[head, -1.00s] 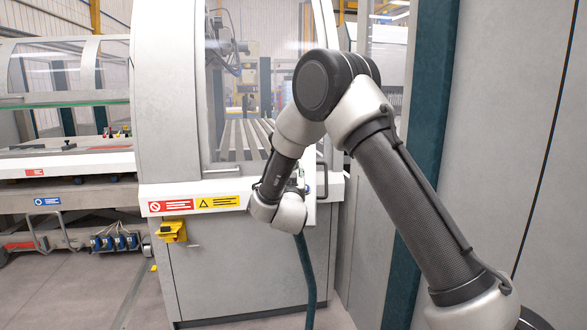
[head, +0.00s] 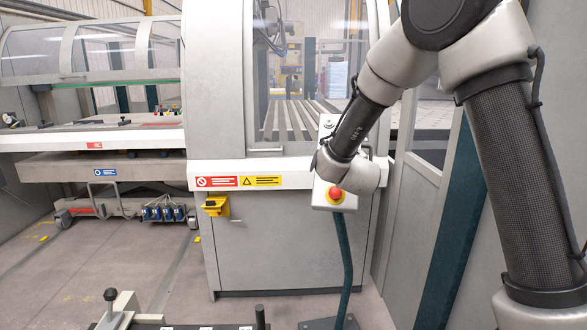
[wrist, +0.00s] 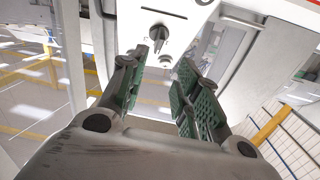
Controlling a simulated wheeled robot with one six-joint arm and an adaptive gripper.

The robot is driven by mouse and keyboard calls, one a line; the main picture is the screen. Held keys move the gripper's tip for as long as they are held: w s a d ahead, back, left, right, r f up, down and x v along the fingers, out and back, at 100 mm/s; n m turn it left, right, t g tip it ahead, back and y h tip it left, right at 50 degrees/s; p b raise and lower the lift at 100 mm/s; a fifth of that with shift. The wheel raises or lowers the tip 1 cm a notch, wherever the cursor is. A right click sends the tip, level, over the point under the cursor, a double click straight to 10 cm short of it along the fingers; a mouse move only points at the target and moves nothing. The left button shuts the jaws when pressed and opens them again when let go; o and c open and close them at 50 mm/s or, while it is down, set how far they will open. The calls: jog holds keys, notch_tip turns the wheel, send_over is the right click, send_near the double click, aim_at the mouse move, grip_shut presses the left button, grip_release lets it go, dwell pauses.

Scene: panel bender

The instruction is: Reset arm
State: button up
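My gripper (wrist: 163,64) is in the wrist view, with its two green-padded fingers apart and nothing between the pads. Beyond the fingertips is a pale control panel with a black rotary knob (wrist: 157,32). In the head view my arm reaches down to a control box (head: 322,200) with a red button (head: 336,194). My wrist covers part of the box, and my fingers are hidden there. I cannot tell whether a fingertip touches the panel.
The box stands on a dark green post (head: 344,255) in front of the grey machine cabinet (head: 270,240). A yellow holder (head: 216,206) hangs on the cabinet. A grey panel is at the right. A black-knobbed lever (head: 111,297) is at the bottom. Floor (head: 100,240) is clear at left.

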jog(key=s+d+r+n+g+y, duration=0.1)
jog(key=s+d+r+g+y, duration=0.15)
jog(key=s, duration=0.45)
jog(key=s+d+r+n+g+y, duration=0.1)
jog(key=s+d+r+g, duration=0.2)
jog(key=s, duration=0.5)
jog(key=s+d+f+g, duration=0.1)
jog(key=s+d+g, duration=0.1)
jog(key=s, duration=0.7)
jog(key=s+d+f+g+h, duration=0.1)
jog(key=s+d, duration=0.4)
jog(key=s, duration=0.5)
jog(key=s+d+f+g+h, duration=0.1)
jog(key=s+d+f+g, duration=0.1)
jog(key=s, duration=0.7)
jog(key=d+g, duration=0.1)
jog(key=g, duration=0.1)
jog(key=shift+s+d+f+g, duration=0.35)
jog(key=shift+s+d+f, duration=0.05)
